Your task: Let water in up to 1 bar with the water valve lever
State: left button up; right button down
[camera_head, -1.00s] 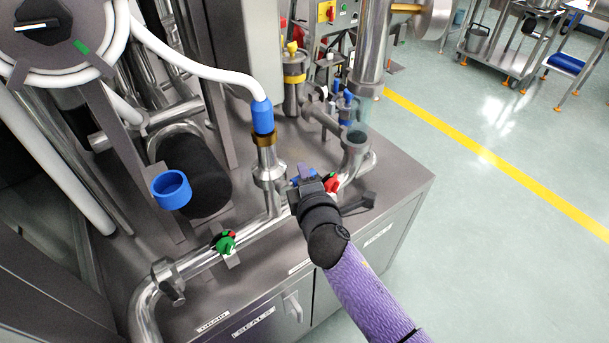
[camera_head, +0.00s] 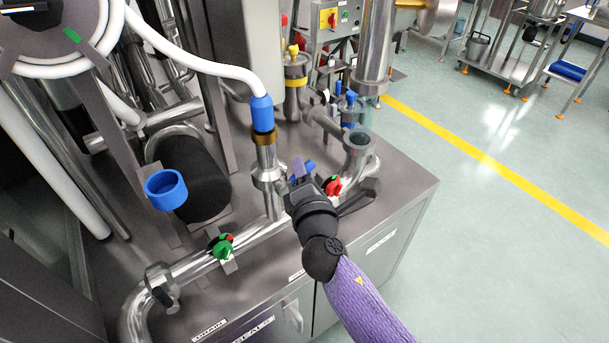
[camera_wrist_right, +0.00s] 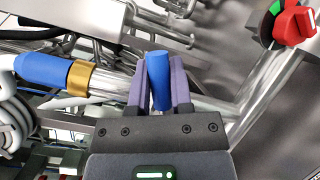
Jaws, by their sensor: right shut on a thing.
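My right gripper (camera_head: 300,172) reaches in from the lower right over the steel bench, among the pipes. In the right wrist view its two purple fingers (camera_wrist_right: 159,85) are shut on a blue lever (camera_wrist_right: 158,78), one finger on each side. In the head view a bit of the blue lever (camera_head: 310,165) shows by the fingers, and the gripper hides the rest. A red knob (camera_head: 333,187) is just right of the gripper; it also shows in the right wrist view (camera_wrist_right: 293,20). I cannot make out a pressure reading. My left gripper is not in view.
A green valve knob (camera_head: 222,246) sits on the front pipe. A white hose ends in a blue fitting (camera_head: 262,113) on a vertical pipe left of my gripper. A blue cup-like cap (camera_head: 166,189) is further left. Open floor (camera_head: 500,240) lies to the right.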

jog(key=shift+r+n, duration=0.1)
jog(key=shift+n, duration=0.2)
dwell(0.4)
jog(key=c, duration=0.5)
grip_release()
jog(key=shift+c, duration=0.2)
jog(key=s+d, duration=0.1)
jog(key=s, duration=0.9)
jog(key=shift+d+f+p, duration=0.2)
jog(key=shift+d+p, duration=0.1)
jog(key=shift+d, duration=0.1)
jog(key=shift+w, duration=0.1)
